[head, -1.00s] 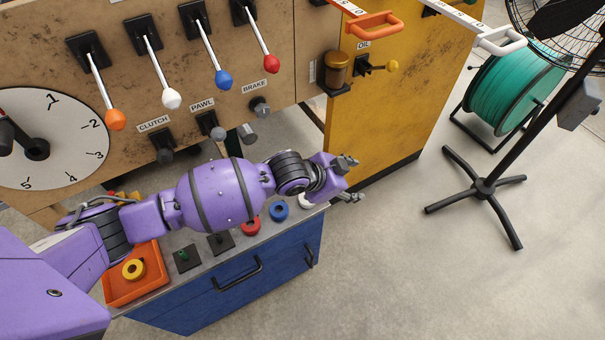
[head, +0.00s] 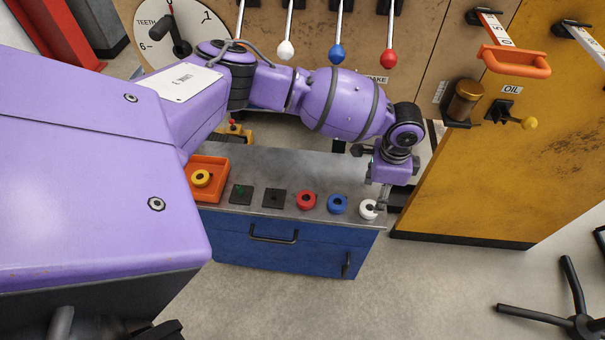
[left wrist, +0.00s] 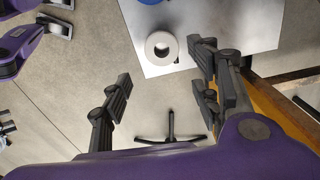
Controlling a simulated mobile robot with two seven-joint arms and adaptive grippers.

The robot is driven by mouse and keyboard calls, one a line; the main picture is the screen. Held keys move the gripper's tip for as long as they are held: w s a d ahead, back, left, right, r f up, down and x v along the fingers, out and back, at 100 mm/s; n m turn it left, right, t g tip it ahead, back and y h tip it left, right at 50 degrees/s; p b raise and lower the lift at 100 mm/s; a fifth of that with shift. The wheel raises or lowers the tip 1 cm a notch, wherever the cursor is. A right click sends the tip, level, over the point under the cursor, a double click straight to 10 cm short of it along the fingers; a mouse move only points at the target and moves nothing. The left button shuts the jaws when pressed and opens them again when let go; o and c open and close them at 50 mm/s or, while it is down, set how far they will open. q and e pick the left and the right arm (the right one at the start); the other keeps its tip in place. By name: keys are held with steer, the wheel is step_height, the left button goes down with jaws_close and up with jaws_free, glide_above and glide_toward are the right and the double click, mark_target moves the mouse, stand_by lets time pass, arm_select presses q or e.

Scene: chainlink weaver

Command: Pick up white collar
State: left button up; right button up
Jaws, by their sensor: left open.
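The white collar (head: 364,214) is a ring lying at the right end of the grey bench top (head: 330,170). It also shows in the left wrist view (left wrist: 152,52), near the bench's edge. My left gripper (left wrist: 160,78) is open and empty, pointing down over the bench's right end. In the left wrist view the collar lies ahead of the gap between the fingers, apart from both. In the head view the fingers are partly hidden by the wrist (head: 393,170).
A blue collar (head: 337,205) and a red collar (head: 306,201) stand left of the white one. An orange tray (head: 222,168) holds a yellow collar (head: 201,178). The yellow cabinet (head: 480,180) stands close on the right. Levers hang above the bench. Floor is free in front.

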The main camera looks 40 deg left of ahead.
mark_target(371, 206)
arm_select(q)
steer(key=f, duration=0.7)
steer(key=shift+s+a+f+b, duration=0.15)
steer(key=shift+a+f+b, duration=0.15)
steer(key=shift+a+f, duration=0.1)
steer(key=shift+c, duration=0.5)
steer(key=c, duration=1.3)
steer(key=shift+r, duration=0.15)
